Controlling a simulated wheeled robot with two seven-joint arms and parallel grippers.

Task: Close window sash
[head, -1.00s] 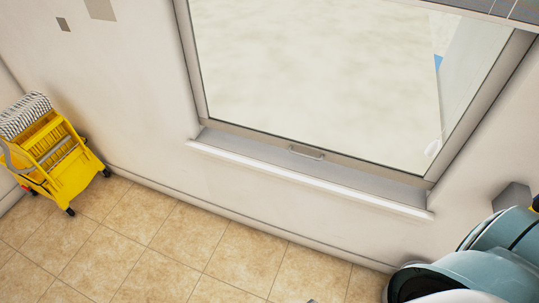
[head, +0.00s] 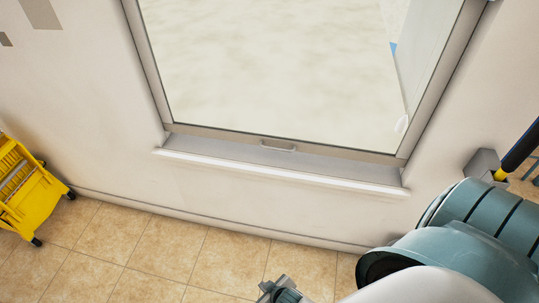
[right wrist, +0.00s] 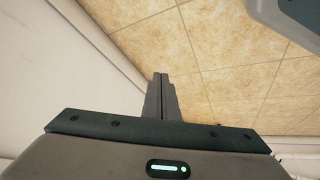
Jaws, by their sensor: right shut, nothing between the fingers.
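The window sash (head: 290,144) is a glass pane in a grey frame in the upper middle of the head view. A small handle (head: 279,146) sits on its bottom rail. The rail is just above the white window sill (head: 280,173), with a grey strip showing between them. My right gripper (head: 272,287) is at the bottom edge of the head view, below and apart from the sash. In the right wrist view its fingers (right wrist: 161,79) are together and empty, over floor and wall. My left gripper is not seen.
A yellow mop bucket (head: 30,200) stands on the tiled floor at the left. A grey block (head: 482,162) and a yellow-black handle (head: 520,148) are at the right by my arm. The wall below the sill is clear.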

